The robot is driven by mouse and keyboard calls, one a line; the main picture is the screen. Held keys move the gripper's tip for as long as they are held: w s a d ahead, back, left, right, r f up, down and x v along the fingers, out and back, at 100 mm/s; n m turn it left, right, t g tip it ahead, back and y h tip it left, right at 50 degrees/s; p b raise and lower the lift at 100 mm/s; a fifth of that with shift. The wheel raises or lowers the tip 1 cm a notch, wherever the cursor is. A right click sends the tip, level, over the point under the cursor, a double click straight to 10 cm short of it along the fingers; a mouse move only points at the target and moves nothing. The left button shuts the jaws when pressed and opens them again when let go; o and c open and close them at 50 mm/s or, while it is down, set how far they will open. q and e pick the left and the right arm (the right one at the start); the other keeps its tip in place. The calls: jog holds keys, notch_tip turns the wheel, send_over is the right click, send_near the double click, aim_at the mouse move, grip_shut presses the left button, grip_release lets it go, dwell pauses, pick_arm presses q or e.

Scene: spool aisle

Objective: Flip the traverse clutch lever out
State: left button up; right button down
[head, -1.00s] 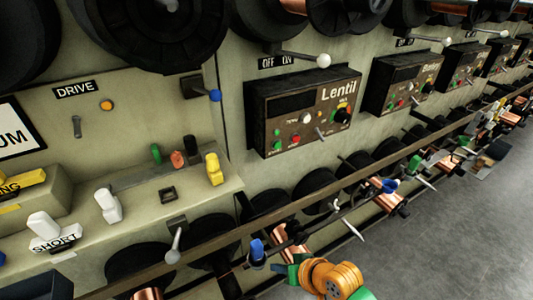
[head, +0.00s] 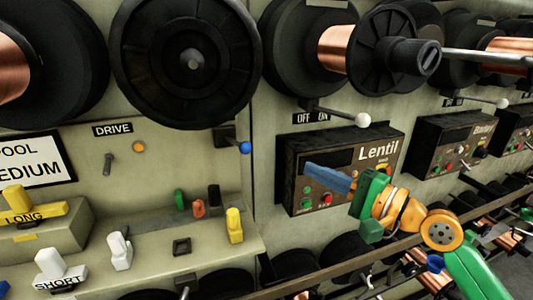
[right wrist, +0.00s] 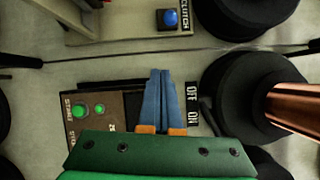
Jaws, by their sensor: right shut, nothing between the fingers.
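The lever with a blue knob (head: 244,147) sits on a dark bracket on the machine face, right of the DRIVE label. In the right wrist view the blue knob (right wrist: 170,18) is on a dark plate beside a label reading CLUTCH, at the top. My right gripper (head: 309,168) is in front of the Lentil control box, below and right of the knob and apart from it. Its blue fingers (right wrist: 160,73) are together and empty. My left gripper is not in view.
The Lentil box (head: 296,148) is behind my right gripper. A white-knobbed lever (head: 362,120) by an OFF ON label (head: 311,118) juts out above it. Large black spools (head: 187,60) overhang the top. A long rail (head: 350,255) runs below.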

aim_at(237, 143)
jog(key=shift+w+d+r+m, duration=0.25)
jog(key=shift+d+r+m, duration=0.05)
jog(key=shift+r, duration=0.1)
jog(key=w+a+r+p, duration=0.1)
jog(key=w+a+p, duration=0.3)
jog(key=a, duration=0.6)
jog(key=shift+w+a+p, duration=0.3)
jog(key=shift+w+p, duration=0.1)
jog(key=shift+p, duration=0.05)
